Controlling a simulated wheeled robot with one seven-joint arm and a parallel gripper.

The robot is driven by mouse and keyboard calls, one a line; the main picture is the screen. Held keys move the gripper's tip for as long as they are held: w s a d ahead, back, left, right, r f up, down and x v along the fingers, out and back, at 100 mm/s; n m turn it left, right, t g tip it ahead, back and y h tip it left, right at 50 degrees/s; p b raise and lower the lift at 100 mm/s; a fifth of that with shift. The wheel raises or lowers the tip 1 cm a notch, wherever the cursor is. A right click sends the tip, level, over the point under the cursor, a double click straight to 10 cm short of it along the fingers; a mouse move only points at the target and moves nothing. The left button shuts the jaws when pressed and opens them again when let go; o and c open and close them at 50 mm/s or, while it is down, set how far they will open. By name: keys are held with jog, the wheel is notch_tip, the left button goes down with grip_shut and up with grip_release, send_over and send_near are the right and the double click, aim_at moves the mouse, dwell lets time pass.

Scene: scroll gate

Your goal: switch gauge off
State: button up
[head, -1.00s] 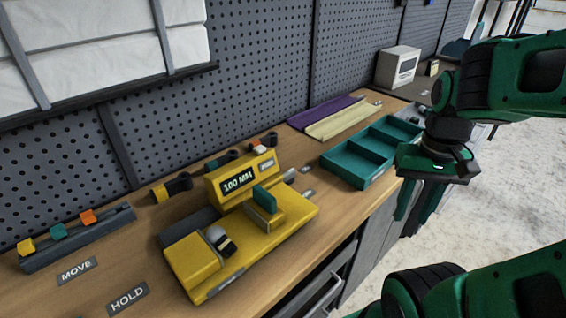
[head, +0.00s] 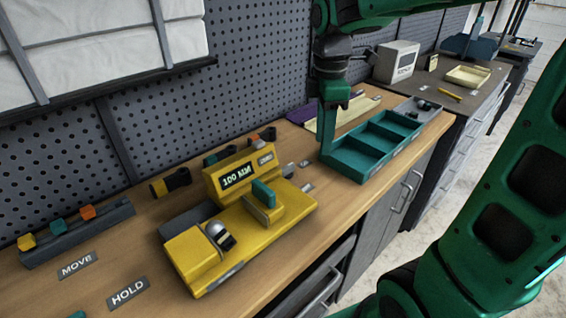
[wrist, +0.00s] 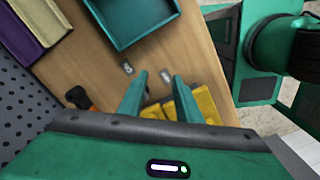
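The yellow gauge (head: 280,221) stands on the wooden bench. Its raised panel has a lit display (head: 237,176) that appears to read 100 MM, with a small grey label (head: 265,159) beside it. A teal block (head: 263,193) sits on its right part, and a grey rounded knob with a black and yellow part (head: 219,235) at its left. Part of the gauge shows between and beyond my fingers in the wrist view (wrist: 205,103). My gripper (wrist: 160,82) is open and empty. In the head view my gripper (head: 328,145) points down, right of the gauge, beside the teal tray.
The teal compartment tray (head: 352,166) is close to my gripper. Purple and cream strips (head: 352,112) lie behind it. The pegboard wall (head: 262,70) bounds the bench behind.

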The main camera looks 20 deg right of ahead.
aim_at(285, 168)
jog(key=w+a+n, duration=0.5)
jog(key=a+n, duration=0.3)
jog(key=f, duration=1)
jog(key=shift+w+d, duration=0.2)
jog(key=shift+d, duration=0.05)
grip_shut()
